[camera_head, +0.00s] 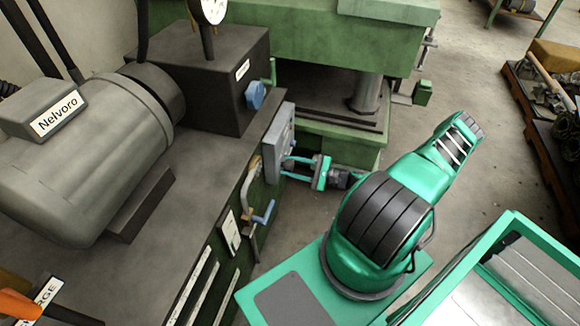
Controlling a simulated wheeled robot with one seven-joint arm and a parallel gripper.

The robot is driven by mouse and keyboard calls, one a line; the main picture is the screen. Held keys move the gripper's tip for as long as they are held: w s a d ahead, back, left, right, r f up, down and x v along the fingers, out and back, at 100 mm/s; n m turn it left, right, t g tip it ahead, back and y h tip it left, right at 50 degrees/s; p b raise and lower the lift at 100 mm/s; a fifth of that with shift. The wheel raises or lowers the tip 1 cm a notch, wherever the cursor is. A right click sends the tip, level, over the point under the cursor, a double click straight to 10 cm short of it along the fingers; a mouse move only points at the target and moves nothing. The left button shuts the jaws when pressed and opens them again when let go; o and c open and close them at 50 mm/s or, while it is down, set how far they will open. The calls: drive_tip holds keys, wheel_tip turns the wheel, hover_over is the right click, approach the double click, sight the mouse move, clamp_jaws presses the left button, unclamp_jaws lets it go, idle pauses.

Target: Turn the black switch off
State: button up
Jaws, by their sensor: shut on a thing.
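A grey control box (278,142) stands on the side of the green machine bench, its face turned to the right. My gripper (288,168) is at the lower part of that face, with its fingers pointing left and touching it. The fingers are shut on a small dark part there, which fits the black switch. The switch itself is mostly hidden by the fingers and too small to show its position.
A grey motor (90,150) and a dark block (215,75) with a gauge and blue knob stand on the bench. A blue-handled valve (264,214) and bent pipe sit just left of my gripper. A green press (300,40) stands behind.

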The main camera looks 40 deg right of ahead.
drive_tip(key=n, duration=0.4)
drive_tip(key=shift+w+d+n, duration=0.1)
drive_tip(key=shift+w+n, duration=0.05)
drive_tip(key=shift+n, duration=2.15)
drive_tip(key=o, duration=1.1)
drive_tip(key=shift+c, duration=0.2)
drive_tip(key=v, duration=1)
drive_tip(key=shift+s+d, duration=0.2)
drive_tip(key=shift+s, duration=0.15)
